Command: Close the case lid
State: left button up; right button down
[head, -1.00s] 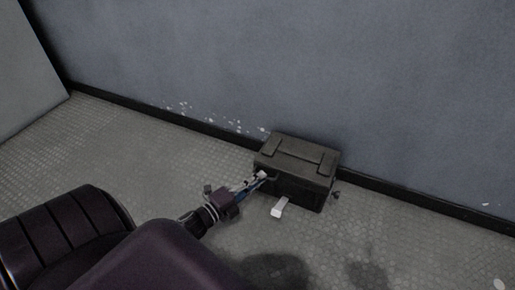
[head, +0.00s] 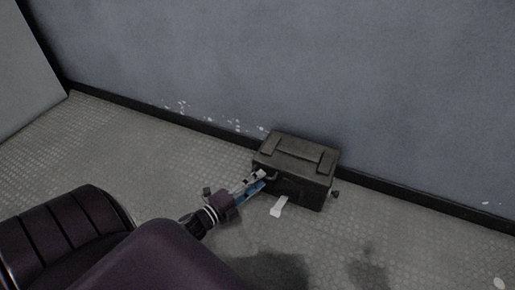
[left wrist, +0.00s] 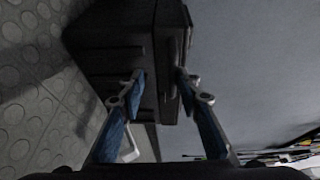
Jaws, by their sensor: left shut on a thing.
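The dark olive case (head: 300,190) stands on the floor against the wall. Its lid (head: 300,153) lies over the top and looks level or nearly so; I cannot tell whether a thin gap remains at the front. My left gripper (head: 264,175) is at the case's front left corner, near the lid's edge. In the left wrist view, the blue-sided fingers of the left gripper (left wrist: 160,78) are on either side of the lid's rim (left wrist: 169,60), with the case body (left wrist: 108,45) to the left. A white latch piece (head: 279,206) sticks out at the case's lower front. My right gripper is not shown.
The grey wall (head: 350,80) with a dark skirting runs close behind the case. Several thin coloured items (left wrist: 290,150) show at the lower right of the wrist view.

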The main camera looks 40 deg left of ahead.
pick_arm(q)
jog(key=s+a, duration=0.2)
jog(key=s, duration=1)
jog(key=shift+r, duration=0.15)
jog(key=shift+w, duration=0.15)
